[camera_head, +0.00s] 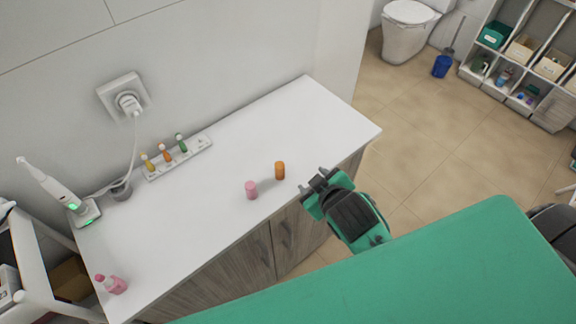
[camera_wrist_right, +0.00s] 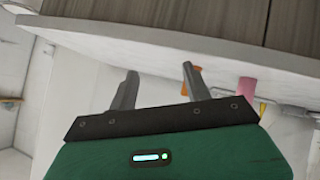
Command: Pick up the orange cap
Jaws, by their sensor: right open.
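The orange cap (camera_head: 280,171) stands upright on the white counter, near its front edge. My right gripper (camera_head: 315,181) is just to the right of it in the head view, at the counter's front edge, open and apart from the cap. In the right wrist view, which looks upside down, the two fingers (camera_wrist_right: 160,72) are spread with nothing between them. The orange cap (camera_wrist_right: 184,88) is partly hidden behind the right-hand finger there. My left gripper is not in view.
A pink cap (camera_head: 251,190) stands close left of the orange cap; it also shows in the wrist view (camera_wrist_right: 246,86). A white holder (camera_head: 203,144) with small coloured bottles is behind. The counter's right end is clear.

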